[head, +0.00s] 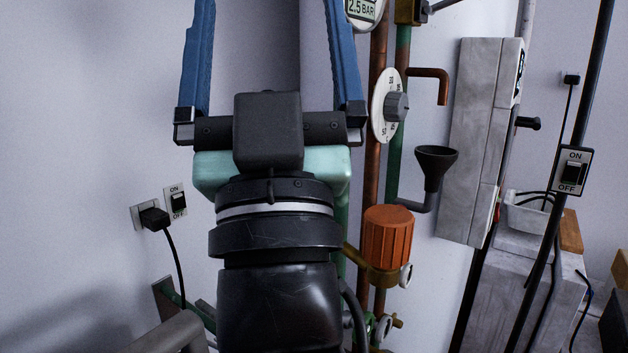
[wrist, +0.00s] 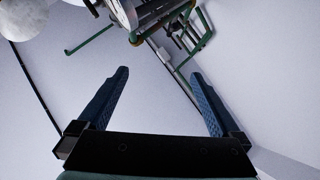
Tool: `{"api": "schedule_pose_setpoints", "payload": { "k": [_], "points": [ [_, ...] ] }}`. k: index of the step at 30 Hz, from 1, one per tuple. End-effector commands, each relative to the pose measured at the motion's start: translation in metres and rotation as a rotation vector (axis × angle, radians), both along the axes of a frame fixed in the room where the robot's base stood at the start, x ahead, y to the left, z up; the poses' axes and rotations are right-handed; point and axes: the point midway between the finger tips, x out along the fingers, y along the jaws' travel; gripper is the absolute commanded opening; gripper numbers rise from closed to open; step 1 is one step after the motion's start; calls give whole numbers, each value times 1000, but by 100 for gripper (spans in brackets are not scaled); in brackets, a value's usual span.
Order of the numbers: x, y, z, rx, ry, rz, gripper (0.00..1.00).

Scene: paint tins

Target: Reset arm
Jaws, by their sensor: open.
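My gripper (head: 268,45) is raised in the middle-left of the head view, its two blue fingers pointing up and spread wide apart. It is open, with nothing between the fingers. The fingertips run out of the top of the head view. No paint tins can be made out in either view.
Copper and green pipes with a dial (head: 384,106), an orange knob (head: 388,233) and a black funnel (head: 436,160) stand right of my gripper. A wall socket with a plug (head: 153,218) is at left. The left wall is mostly bare.

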Motion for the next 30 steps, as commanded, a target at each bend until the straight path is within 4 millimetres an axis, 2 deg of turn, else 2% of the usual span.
{"api": "schedule_pose_setpoints", "payload": {
  "k": [1,7,9,14,21,25,30],
  "points": [
    [-15,-7,2,-7,16,-22,100],
    [-60,-34,5,22,92,-100,100],
    [-55,-31,30,20,94,-91,100],
    [-55,-31,67,19,93,-89,100],
    [-54,-30,134,17,93,-88,100],
    [-54,-30,156,17,94,-88,100],
    [-54,-30,165,16,94,-87,100]
  ]
}}
